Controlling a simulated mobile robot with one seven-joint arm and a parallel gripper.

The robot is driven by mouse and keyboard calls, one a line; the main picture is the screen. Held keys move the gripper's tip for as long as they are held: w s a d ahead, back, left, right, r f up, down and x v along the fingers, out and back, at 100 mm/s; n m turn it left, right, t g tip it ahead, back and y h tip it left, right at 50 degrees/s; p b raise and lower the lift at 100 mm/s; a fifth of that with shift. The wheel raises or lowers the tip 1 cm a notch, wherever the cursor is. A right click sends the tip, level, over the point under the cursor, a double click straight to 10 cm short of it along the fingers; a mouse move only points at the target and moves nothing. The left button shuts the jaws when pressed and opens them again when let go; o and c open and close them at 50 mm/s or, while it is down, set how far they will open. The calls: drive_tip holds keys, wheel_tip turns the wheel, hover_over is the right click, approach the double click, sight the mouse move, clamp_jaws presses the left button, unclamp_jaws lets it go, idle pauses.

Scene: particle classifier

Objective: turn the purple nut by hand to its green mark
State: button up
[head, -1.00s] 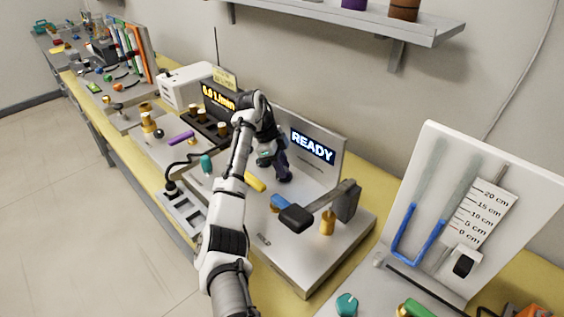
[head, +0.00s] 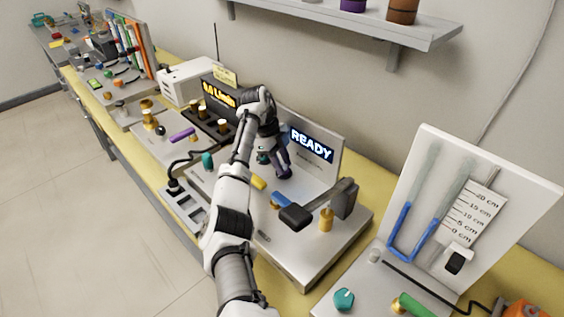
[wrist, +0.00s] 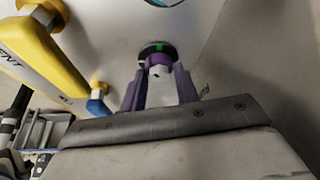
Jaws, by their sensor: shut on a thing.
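The purple nut (wrist: 159,60) sits at the top middle of the wrist view, against a dark round disc. A bright green mark (wrist: 159,45) shows on the disc just beyond the nut. My gripper (wrist: 158,70) is shut on the nut, with one finger on each side. A small pale piece shows between the fingers. The fingers hide much of the nut's sides. In the head view my gripper (head: 283,172) reaches down to the bench unit in front of the READY display. The nut is mostly hidden there.
A yellow part (wrist: 45,50) stands close on the left in the wrist view, with a blue-ended part (wrist: 97,104) below it. In the head view a black-ended lever (head: 297,216) stands right of my arm. The READY panel (head: 312,146) rises behind my gripper.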

drive_tip(key=shift+w+r, duration=0.15)
drive_tip(key=shift+r, duration=0.2)
drive_tip(key=o, duration=1)
drive_tip(key=shift+c, duration=0.2)
drive_tip(key=shift+f, duration=0.15)
drive_tip(key=v, duration=1.3)
drive_tip(key=shift+r, duration=0.4)
drive_tip(key=shift+a, duration=0.15)
